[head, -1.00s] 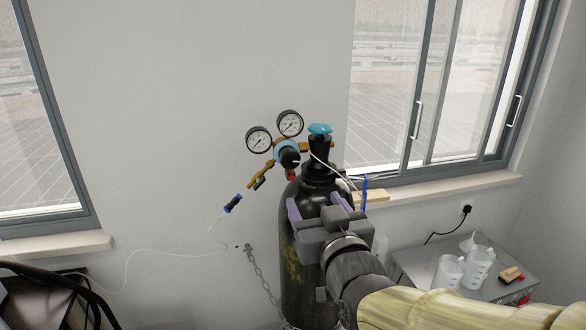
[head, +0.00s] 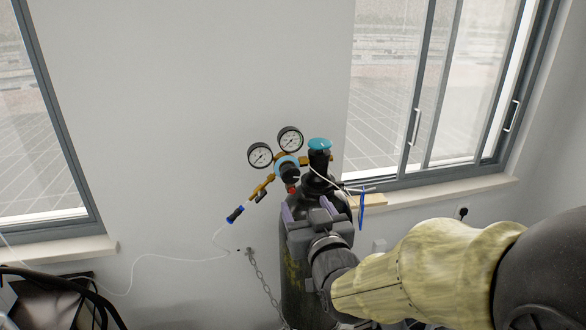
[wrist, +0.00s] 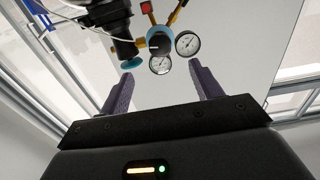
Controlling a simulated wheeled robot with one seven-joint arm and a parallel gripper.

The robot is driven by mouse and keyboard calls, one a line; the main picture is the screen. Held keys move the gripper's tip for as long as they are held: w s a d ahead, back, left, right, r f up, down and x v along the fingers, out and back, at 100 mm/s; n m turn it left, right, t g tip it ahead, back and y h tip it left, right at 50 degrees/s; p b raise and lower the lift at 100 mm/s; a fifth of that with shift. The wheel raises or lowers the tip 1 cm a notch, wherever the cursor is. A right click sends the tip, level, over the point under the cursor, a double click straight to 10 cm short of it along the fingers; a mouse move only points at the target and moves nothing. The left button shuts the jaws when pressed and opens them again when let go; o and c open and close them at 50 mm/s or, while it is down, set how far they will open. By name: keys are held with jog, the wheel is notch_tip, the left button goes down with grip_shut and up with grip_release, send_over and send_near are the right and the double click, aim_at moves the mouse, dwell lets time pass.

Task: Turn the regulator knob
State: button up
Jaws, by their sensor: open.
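The regulator (head: 287,165) has two round white gauges, a blue ring and a black knob (head: 290,174) facing the room. It sits at the top of a dark gas cylinder (head: 292,275). My gripper (head: 314,208) is open and empty, in front of the cylinder's upper part, below and slightly right of the knob in the head view. In the wrist view the picture is upside down; the purple fingers (wrist: 160,76) stand apart, with the regulator (wrist: 166,38) beyond them, apart from it. The knob is small and dark there.
A teal handwheel (head: 319,144) tops the cylinder valve, right of the regulator. A blue-handled tool (head: 362,210) and thin white tubing lie close to the right. A chain (head: 258,278) hangs from the wall. The wall left of the gauges is clear.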

aim_at(292, 178)
jog(key=p+x, duration=1)
jog(key=x, duration=0.2)
jog(key=shift+w, duration=0.15)
jog(key=shift+c, duration=0.2)
jog(key=c, duration=0.9)
